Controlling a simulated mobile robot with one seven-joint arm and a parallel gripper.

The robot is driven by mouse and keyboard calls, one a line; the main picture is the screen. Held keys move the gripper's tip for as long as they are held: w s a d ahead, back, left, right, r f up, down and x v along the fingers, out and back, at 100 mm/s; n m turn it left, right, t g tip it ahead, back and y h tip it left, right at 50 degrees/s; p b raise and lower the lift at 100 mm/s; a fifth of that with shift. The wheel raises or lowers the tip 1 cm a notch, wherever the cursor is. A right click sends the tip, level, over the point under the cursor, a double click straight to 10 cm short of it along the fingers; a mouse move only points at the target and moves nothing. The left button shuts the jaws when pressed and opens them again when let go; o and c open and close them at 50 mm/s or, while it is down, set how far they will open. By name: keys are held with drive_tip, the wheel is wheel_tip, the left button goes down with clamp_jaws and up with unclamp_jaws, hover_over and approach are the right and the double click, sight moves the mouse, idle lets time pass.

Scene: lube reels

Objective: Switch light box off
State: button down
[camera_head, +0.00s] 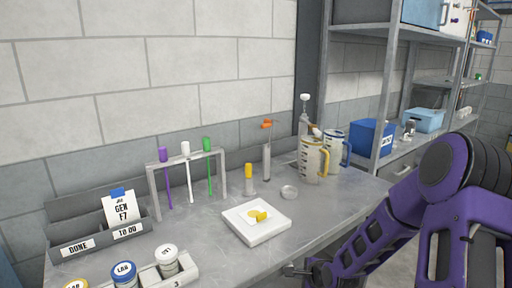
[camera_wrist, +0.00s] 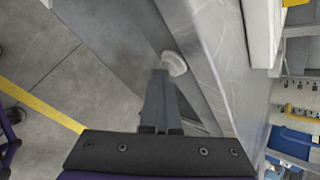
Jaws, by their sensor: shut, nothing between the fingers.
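A flat white square box (camera_head: 256,232), which looks like the light box, lies on the grey bench. A yellow round patch and a small yellow piece (camera_head: 262,216) are on its top; I cannot tell if it is lit. My gripper (camera_head: 292,270) is at the bench's front edge, below and right of the box. In the wrist view my gripper (camera_wrist: 161,76) is shut and empty. Its fingertips are close to a pale round knob (camera_wrist: 174,63) at the bench front; I cannot tell if they touch. No marking on the knob can be read.
The bench (camera_head: 215,262) holds a rack (camera_head: 187,158) with coloured sticks, a grey file tray (camera_head: 95,240), labelled jars (camera_head: 124,275), a yellow-capped vial (camera_head: 249,180) and jugs (camera_head: 314,160). Metal shelving (camera_head: 385,95) stands at right. Open floor (camera_wrist: 60,60) lies in front of the bench.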

drive_tip(key=s+d, duration=0.1)
drive_tip(key=s, duration=0.1)
drive_tip(key=s+d+p, duration=0.1)
drive_tip(key=s+d, duration=0.1)
drive_tip(key=shift+s+p, duration=0.2)
drive_tip(key=shift+p, duration=0.1)
